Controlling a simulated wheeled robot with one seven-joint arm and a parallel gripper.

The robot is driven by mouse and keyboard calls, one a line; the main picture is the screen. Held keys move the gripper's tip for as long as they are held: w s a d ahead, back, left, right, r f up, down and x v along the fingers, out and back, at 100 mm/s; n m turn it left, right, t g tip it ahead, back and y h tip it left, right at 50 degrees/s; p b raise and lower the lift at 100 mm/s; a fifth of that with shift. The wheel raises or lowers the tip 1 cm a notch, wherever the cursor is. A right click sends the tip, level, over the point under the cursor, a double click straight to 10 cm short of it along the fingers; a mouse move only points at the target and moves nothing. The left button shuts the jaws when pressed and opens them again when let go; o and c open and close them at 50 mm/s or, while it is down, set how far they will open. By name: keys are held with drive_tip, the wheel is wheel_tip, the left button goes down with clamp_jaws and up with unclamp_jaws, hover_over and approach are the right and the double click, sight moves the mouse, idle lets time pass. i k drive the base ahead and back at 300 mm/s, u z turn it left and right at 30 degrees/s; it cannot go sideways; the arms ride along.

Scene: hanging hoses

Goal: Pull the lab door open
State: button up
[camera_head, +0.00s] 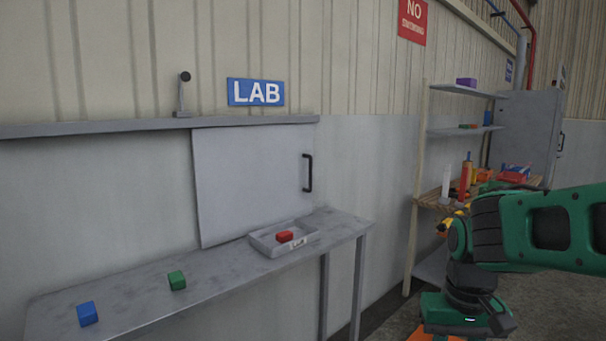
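A pale flat door panel (245,185) hangs under a grey rail, below the blue LAB sign (256,92). It has a black upright bar handle (307,172) near its right edge. No opening shows beside the panel. My green and dark arm reaches in from the right edge and bends down at the lower right, well apart from the panel and handle. The fingers of my gripper do not show; the lower end of the arm is partly cut off by the bottom edge.
A grey bench (215,292) stands before the panel with a blue block (87,314), a green block (177,280) and a tray (262,247) holding a red block (284,236). Shelves (460,130) with items and a grey cabinet (525,135) stand at right.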

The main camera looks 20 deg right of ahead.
sight(248, 179)
drive_tip(key=u, duration=0.05)
drive_tip(key=i, duration=1)
drive_tip(key=z, duration=0.05)
